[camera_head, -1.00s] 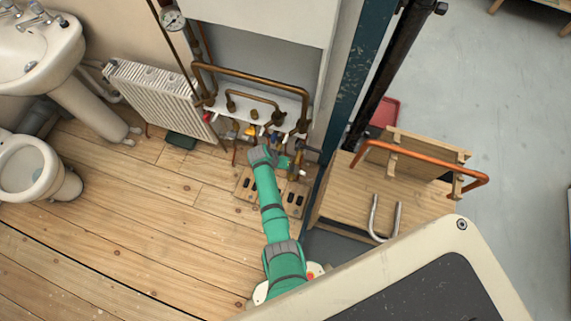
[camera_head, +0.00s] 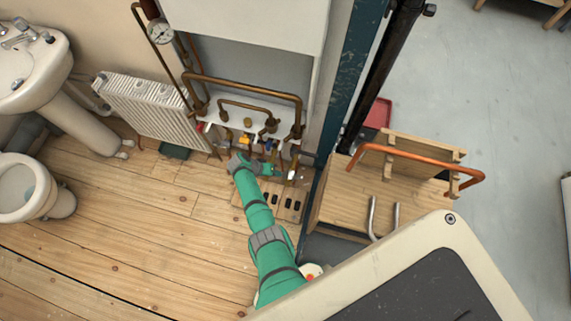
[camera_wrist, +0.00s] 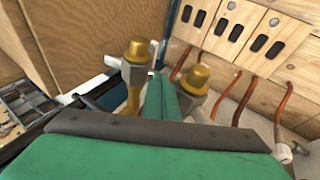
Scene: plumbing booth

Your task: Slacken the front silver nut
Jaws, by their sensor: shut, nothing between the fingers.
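My gripper (camera_head: 277,172) is low by the pipework in the head view, pointing right towards a brass-and-silver fitting (camera_head: 292,174). In the wrist view its green fingers (camera_wrist: 161,95) are together with nothing between them. They lie between two valves, a left one with a brass cap (camera_wrist: 135,52) and a right one with a brass cap (camera_wrist: 197,76). A grey-silver part (camera_wrist: 209,104) shows under the right cap, close to the fingers; I cannot tell whether they touch. I cannot clearly pick out which part is the front silver nut.
Copper pipes (camera_wrist: 243,98) run beside a wooden board with dark slots (camera_wrist: 227,28). The white radiator (camera_head: 150,108) is left of the pipework. A dark blue post (camera_head: 345,85) and wooden bench (camera_head: 335,205) stand to the right. Open floorboards lie to the left.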

